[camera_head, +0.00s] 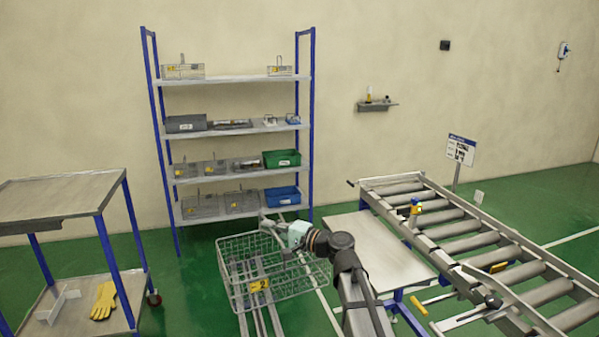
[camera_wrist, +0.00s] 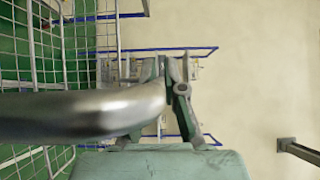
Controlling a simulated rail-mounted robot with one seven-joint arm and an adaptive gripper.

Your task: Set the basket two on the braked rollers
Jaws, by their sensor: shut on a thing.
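Basket two (camera_head: 290,290), a wire mesh basket with a yellow tag marked 2, is at the lower middle of the head view. My gripper (camera_head: 270,225) is at its upper rim, shut on the basket. In the wrist view a thick grey bar (camera_wrist: 80,113) crosses close to the lens, with my gripper's fingers (camera_wrist: 170,70) just behind it; white basket wires (camera_wrist: 65,60) show at left. The exact grip point is hidden. The roller conveyor (camera_head: 465,232) stands to the right, apart from the basket. Which rollers are braked is not clear.
A steel side table (camera_head: 375,250) stands between basket and conveyor. A lever with a black knob (camera_head: 493,300) is at the conveyor's near side. A blue shelf rack (camera_head: 235,133) with several bins stands behind, and a cart with yellow gloves (camera_head: 104,300) at left.

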